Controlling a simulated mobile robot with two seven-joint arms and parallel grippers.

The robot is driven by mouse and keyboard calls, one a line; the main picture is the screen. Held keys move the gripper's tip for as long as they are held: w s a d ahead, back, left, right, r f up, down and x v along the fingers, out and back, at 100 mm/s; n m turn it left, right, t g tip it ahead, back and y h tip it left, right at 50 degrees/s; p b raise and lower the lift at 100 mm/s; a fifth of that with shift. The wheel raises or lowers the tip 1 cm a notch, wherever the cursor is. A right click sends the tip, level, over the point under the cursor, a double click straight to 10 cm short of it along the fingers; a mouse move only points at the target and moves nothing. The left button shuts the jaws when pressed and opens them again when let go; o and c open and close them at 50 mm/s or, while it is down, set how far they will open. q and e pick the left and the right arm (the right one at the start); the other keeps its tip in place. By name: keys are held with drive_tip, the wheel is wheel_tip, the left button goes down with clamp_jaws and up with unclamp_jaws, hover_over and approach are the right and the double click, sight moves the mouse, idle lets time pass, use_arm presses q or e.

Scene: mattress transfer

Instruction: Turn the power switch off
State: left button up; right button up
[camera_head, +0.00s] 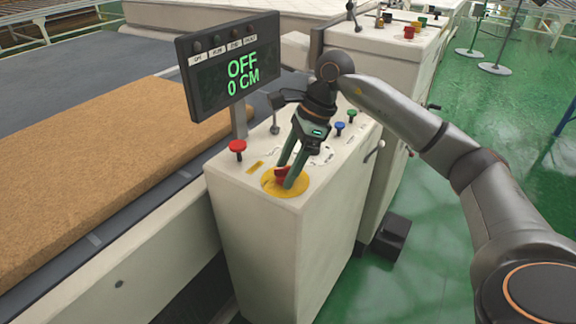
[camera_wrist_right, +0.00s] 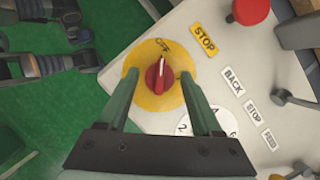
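The power switch is a red rotary knob (camera_head: 282,174) on a round yellow plate (camera_head: 268,187) on top of the pale control cabinet (camera_head: 285,250). In the right wrist view the red knob (camera_wrist_right: 159,75) has a white pointer line aimed toward the OFF lettering on the yellow plate (camera_wrist_right: 152,103). My right gripper (camera_head: 286,178) reaches down over the plate. In the wrist view its green fingers (camera_wrist_right: 158,78) stand apart on both sides of the knob, with a visible gap on each side. My left gripper is out of view.
A display (camera_head: 235,65) on a post reads "OFF" and "0 CM". A red mushroom button (camera_head: 237,147), a lever (camera_head: 275,122), blue (camera_head: 340,127) and green (camera_head: 352,114) buttons stand nearby. A brown mattress slab (camera_head: 100,165) lies left. Green floor (camera_head: 450,190) is open at right.

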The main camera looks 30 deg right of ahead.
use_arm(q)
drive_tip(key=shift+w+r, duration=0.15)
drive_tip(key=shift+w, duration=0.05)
use_arm(e)
drive_tip(key=shift+o, duration=0.6)
drive_tip(key=shift+d+r, duration=0.15)
drive_tip(key=shift+r, duration=0.1)
use_arm(q)
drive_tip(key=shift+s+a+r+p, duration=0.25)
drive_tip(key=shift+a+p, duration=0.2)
drive_tip(key=shift+p, duration=0.25)
use_arm(e)
drive_tip(key=v, duration=1.2)
drive_tip(key=shift+f, duration=0.1)
